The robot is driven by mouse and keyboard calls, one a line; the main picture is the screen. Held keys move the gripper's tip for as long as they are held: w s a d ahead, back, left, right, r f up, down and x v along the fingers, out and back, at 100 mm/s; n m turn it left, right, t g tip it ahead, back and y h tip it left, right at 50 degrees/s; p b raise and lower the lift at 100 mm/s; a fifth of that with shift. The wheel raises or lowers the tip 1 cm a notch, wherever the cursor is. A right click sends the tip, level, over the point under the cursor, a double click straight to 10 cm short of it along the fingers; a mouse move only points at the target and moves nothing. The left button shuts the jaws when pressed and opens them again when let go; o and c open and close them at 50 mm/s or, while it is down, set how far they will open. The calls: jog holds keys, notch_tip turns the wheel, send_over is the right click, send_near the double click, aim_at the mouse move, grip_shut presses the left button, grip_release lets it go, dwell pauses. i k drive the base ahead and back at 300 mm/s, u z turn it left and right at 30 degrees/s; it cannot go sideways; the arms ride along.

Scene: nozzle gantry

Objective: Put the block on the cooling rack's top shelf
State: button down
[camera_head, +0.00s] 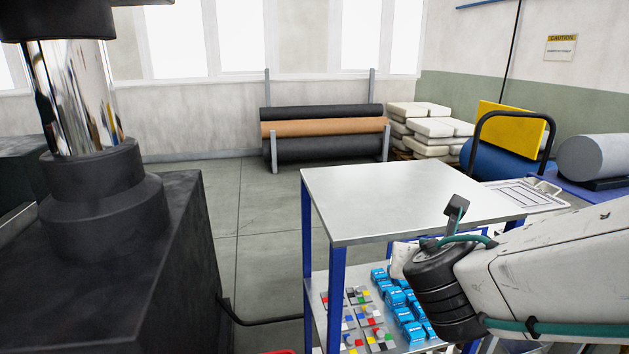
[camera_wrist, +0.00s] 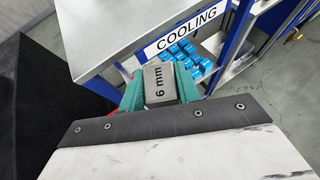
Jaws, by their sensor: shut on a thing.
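The cooling rack has blue posts and a flat grey metal top shelf (camera_head: 400,200), which is bare. In the wrist view its top shelf (camera_wrist: 118,38) lies ahead, with a white "COOLING" label (camera_wrist: 187,32) along its edge. My gripper (camera_wrist: 159,78) has green fingers and is shut on a grey block (camera_wrist: 159,88) marked "6 mm". The block is in front of the labelled edge in the wrist view; its height against the shelf is hard to tell.
The rack's lower shelf holds several blue boxes (camera_head: 402,300) and small coloured pieces (camera_head: 365,322). A large dark machine (camera_head: 120,260) stands at the left. A clipboard-like sheet (camera_head: 525,195) lies behind the rack's right side. Open floor (camera_head: 255,225) lies between machine and rack.

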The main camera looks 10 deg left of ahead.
aim_at(396, 193)
jog(key=u, duration=0.7)
jog(key=i, duration=0.85)
jog(key=u, duration=0.55)
